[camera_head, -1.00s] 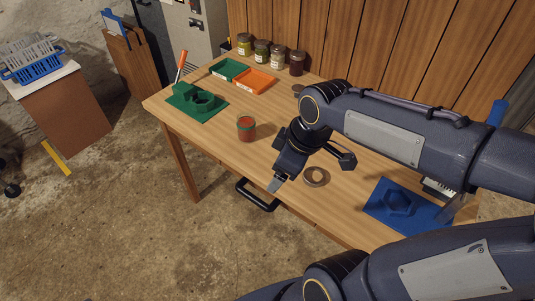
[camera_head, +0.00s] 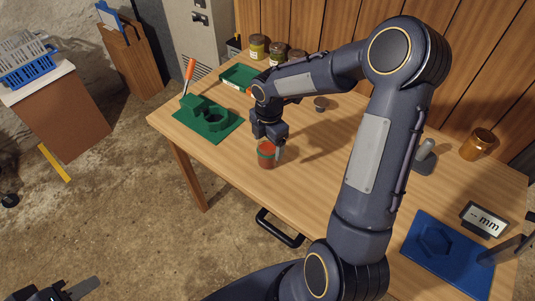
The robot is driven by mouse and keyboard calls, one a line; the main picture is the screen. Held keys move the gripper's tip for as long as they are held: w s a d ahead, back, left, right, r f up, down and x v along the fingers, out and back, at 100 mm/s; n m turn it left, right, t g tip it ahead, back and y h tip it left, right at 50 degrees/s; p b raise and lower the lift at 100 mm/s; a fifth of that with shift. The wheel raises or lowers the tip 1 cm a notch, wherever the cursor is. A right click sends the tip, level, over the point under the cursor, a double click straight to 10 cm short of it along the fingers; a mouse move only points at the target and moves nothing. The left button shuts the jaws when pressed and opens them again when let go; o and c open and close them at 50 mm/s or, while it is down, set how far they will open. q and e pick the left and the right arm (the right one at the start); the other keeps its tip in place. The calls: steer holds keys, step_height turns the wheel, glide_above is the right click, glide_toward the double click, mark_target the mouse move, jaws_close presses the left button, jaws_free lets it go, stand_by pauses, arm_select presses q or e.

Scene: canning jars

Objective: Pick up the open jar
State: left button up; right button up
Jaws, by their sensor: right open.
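The open jar (camera_head: 265,160), with red contents and a greenish band near its top, stands upright on the wooden table (camera_head: 215,161) near the front edge. My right gripper (camera_head: 269,146) points down over it, open, with a finger visible at the jar's right side. The far finger is hard to make out, and I cannot tell whether either finger touches the glass. My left gripper (camera_head: 75,290) is low at the bottom left edge, away from the table and mostly cut off.
A green fixture (camera_head: 210,118) and green tray (camera_head: 238,76) lie left of my arm. Filled jars (camera_head: 257,47) stand behind. At right are an amber jar (camera_head: 478,145), a blue fixture (camera_head: 450,254) and a "-- mm" display (camera_head: 484,219). My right arm hides the table's middle.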

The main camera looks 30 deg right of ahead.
steer(key=shift+f, duration=0.9)
steer(key=shift+c, duration=0.2)
steer(key=c, duration=1.3)
steer(key=shift+r, duration=0.15)
